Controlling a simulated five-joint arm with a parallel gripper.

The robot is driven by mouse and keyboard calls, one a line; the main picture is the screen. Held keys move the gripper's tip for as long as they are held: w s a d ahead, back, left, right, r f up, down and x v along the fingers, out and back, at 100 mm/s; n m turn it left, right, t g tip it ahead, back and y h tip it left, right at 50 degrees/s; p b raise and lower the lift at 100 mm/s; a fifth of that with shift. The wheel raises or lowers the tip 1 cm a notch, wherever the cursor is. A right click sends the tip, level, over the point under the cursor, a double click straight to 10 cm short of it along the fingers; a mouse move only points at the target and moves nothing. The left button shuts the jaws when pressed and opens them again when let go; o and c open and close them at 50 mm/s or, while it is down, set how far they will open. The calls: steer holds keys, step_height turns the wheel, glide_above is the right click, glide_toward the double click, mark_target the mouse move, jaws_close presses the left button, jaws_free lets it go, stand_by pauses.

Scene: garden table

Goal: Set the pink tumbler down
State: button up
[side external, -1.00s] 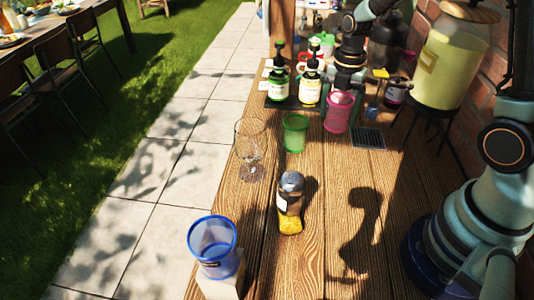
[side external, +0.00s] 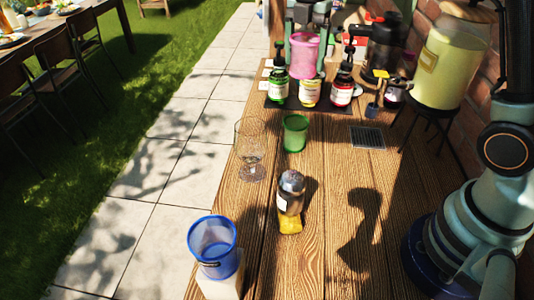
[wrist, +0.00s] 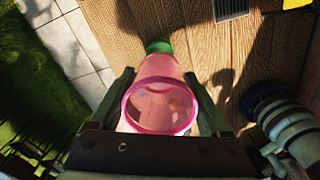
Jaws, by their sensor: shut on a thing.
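The pink tumbler (side external: 304,52) is between the fingers of my gripper (side external: 305,32). In the side view it shows in front of the upper parts of the pump bottles, up off the table. In the wrist view my gripper (wrist: 159,80) has a finger on each side of the pink tumbler (wrist: 160,104), and its open rim faces the camera. A green tumbler (side external: 295,134) stands on the wooden table (side external: 330,215); a green patch (wrist: 158,46) shows past the pink tumbler in the wrist view. What lies directly under the pink tumbler is hidden.
Several pump bottles (side external: 310,93) stand on a dark mat at the back. A wine glass (side external: 250,148), a shaker (side external: 290,200) and a blue cup (side external: 213,246) on a white block stand nearer. A metal grate (side external: 367,137) lies at the right. The table right of the shaker is bare.

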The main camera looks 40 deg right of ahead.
steer(key=w+a+f, duration=0.1)
steer(key=w+a, duration=0.5)
steer(key=a, duration=0.2)
steer(key=f, duration=1.9)
steer(key=shift+w+a+f, duration=0.15)
steer(key=shift+a+f, duration=0.15)
steer(key=shift+f, duration=0.1)
steer(key=shift+f, duration=0.1)
